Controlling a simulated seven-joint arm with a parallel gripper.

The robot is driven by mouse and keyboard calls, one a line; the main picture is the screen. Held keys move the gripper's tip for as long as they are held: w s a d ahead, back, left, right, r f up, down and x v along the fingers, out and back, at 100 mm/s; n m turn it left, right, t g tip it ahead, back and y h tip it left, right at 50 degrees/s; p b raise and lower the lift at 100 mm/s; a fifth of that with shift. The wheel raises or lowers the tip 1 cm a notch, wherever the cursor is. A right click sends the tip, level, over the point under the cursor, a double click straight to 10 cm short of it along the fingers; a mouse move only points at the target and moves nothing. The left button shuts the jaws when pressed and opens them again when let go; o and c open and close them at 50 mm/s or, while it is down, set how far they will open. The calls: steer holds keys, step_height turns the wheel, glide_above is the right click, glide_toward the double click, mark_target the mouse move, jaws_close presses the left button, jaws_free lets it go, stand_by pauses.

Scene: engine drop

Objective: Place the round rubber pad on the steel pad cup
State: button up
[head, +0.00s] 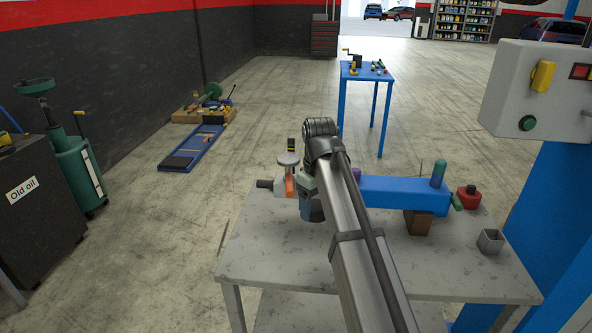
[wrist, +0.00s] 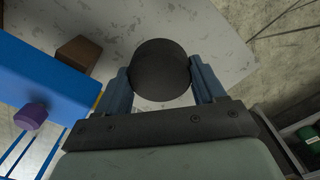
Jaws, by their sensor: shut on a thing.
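The round rubber pad (wrist: 162,68) is a black disc, held between the two blue fingers of my gripper (wrist: 162,82) in the wrist view. I cannot make the pad out in the head view. There my gripper (head: 311,208) points down over the left part of the grey bench, in front of the blue beam. A grey round disc on a stem (head: 288,159), which looks like the steel pad cup, stands at the beam's left end, just left of my gripper and apart from it. I do not see this disc in the wrist view.
The blue beam (head: 405,194) lies across the bench (head: 370,268) with a brown block (head: 418,222) under it. The bench's front left is clear.

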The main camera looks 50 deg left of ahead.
steer(key=w+a+r, duration=0.3)
steer(key=a+r, duration=0.7)
steer(key=a, duration=0.3)
glide_toward(288, 158)
steer(key=shift+m, duration=0.4)
steer(key=shift+f, duration=3.15)
steer(key=shift+f, duration=0.1)
steer(key=o, duration=1.1)
step_height(288, 158, up, 8)
steer(key=shift+f, duration=0.15)
